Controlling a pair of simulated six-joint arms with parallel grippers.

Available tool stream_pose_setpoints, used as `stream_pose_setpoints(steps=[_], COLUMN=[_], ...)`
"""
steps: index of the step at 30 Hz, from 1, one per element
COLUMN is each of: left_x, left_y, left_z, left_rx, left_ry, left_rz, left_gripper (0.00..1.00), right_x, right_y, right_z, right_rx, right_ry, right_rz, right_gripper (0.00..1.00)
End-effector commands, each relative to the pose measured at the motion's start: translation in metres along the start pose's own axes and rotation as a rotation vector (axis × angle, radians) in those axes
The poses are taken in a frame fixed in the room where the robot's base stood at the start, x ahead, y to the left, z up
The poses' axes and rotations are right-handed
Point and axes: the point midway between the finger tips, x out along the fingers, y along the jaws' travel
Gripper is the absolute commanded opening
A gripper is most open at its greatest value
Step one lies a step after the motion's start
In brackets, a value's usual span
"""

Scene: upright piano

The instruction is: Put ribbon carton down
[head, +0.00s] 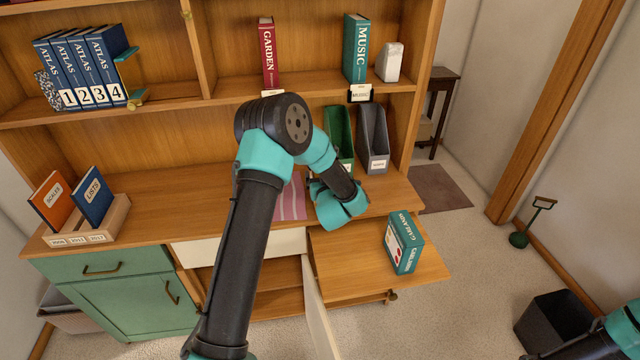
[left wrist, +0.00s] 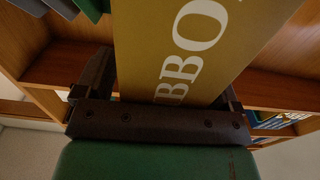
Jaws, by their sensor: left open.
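The ribbon carton (left wrist: 200,45) is a gold box with large white letters, of which "BBO" shows in the left wrist view. It stands between the two fingers of my left gripper (left wrist: 165,88), which is open around it. Whether a finger touches it, and what it rests on, I cannot tell. In the head view my left arm reaches over the desk to the back, and its wrist hides the gripper and the carton. My right gripper is outside the frame; only part of the right arm shows at the lower right.
A green Garland carton (head: 405,243) stands on the pulled-out board (head: 345,262). Green and grey file holders (head: 374,140) stand at the desk's back right. A pink striped mat (head: 292,200) lies beside my left wrist. Books in a wooden tray (head: 95,225) stand left; clear desk lies between.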

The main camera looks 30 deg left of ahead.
Motion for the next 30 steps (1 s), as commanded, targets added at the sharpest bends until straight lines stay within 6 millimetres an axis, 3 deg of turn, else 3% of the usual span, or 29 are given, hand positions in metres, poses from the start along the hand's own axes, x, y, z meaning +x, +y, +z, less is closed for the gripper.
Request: stream_pose_setpoints(steps=[8, 30], left_x=[-0.0003, -0.0004], left_y=[0.0001, 0.0001], left_z=[-0.0002, -0.0002], left_rx=[0.0, -0.001], left_ry=[0.0, 0.0], left_rz=[0.0, 0.0], left_gripper=[0.88, 0.18], right_x=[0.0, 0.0], right_y=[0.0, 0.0], right_z=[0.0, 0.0], right_rx=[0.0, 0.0], right_ry=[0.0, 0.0], right_rz=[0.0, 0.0], right_gripper=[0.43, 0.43])
